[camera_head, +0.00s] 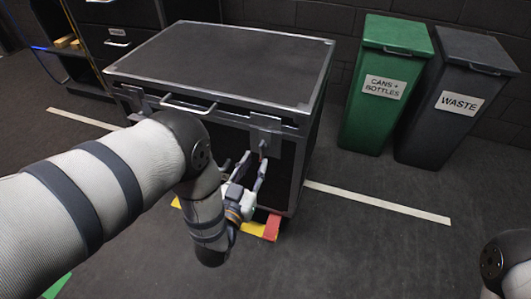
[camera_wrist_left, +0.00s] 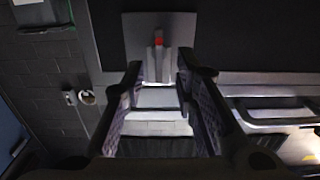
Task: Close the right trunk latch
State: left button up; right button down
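The dark trunk (camera_head: 220,60) with grey metal edges stands on the floor, its lid down. The right trunk latch (camera_head: 266,126) is a grey plate on the trunk's front, right of the handle. In the left wrist view the latch plate (camera_wrist_left: 137,30) shows a narrow lever with a red spot, just beyond the fingertips. I cannot tell whether the latch is fastened. My left gripper (camera_head: 254,167) is open and empty, just in front of and below the latch, its fingers apart in the wrist view (camera_wrist_left: 169,75). My right gripper is out of view.
The left latch (camera_head: 134,98) and the handle (camera_head: 188,106) are on the same trunk face. A green bin (camera_head: 383,90) and a grey waste bin (camera_head: 455,105) stand at the right. A drawer cabinet (camera_head: 118,30) is behind left.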

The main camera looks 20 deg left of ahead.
aim_at(260, 155)
pick_arm(q)
jog(key=w+b, duration=0.1)
jog(key=w, duration=0.4)
jog(key=shift+w+d, duration=0.15)
jog(key=shift+w, duration=0.1)
grip_shut()
jog(key=shift+f, duration=0.1)
